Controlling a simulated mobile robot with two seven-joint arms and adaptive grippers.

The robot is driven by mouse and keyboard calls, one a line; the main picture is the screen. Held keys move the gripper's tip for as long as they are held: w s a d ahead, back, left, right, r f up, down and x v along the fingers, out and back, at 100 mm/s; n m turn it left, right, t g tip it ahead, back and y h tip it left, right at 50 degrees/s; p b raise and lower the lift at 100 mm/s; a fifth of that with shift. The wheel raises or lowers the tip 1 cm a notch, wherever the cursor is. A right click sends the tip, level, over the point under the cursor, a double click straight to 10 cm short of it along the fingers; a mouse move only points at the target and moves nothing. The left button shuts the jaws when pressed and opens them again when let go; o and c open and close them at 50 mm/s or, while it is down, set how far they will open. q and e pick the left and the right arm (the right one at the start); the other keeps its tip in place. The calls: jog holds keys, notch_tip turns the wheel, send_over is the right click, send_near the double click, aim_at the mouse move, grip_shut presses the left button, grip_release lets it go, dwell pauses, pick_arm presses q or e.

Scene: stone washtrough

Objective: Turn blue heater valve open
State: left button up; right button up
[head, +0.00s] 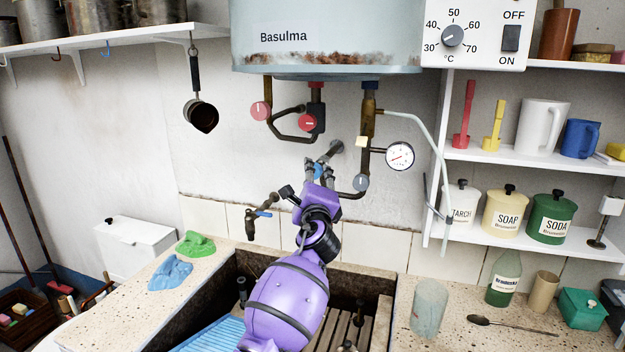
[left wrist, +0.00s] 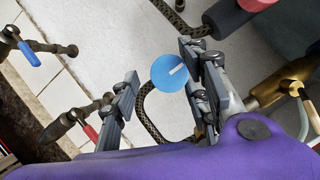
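The blue heater valve is a round blue disc (left wrist: 168,72) with a white pointer line, seen in the left wrist view. It shows between the two fingers of my left gripper (left wrist: 160,95), closer to the right-hand finger; the fingers are spread apart. I cannot tell whether a finger touches it. In the head view my purple left arm reaches up from the trough to the pipes under the heater, with the gripper (head: 319,172) there. A bit of blue (head: 322,171) shows among the fingers, and the rest of the disc is hidden. My right gripper is not in view.
The heater (head: 325,40) hangs above, with red knobs (head: 308,122) on its pipes. A brass pipe (head: 368,122) and dial gauge (head: 400,156) are right of the gripper. A tap with a blue lever (left wrist: 30,53) is at left. The stone trough (head: 250,262) lies below.

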pick_arm(q)
jog(key=shift+s+d, duration=0.1)
jog(key=shift+d, duration=0.05)
jog(key=s+f, duration=0.2)
jog(key=s, duration=0.9)
jog(key=shift+s+d, duration=0.15)
jog(key=shift+s, duration=0.2)
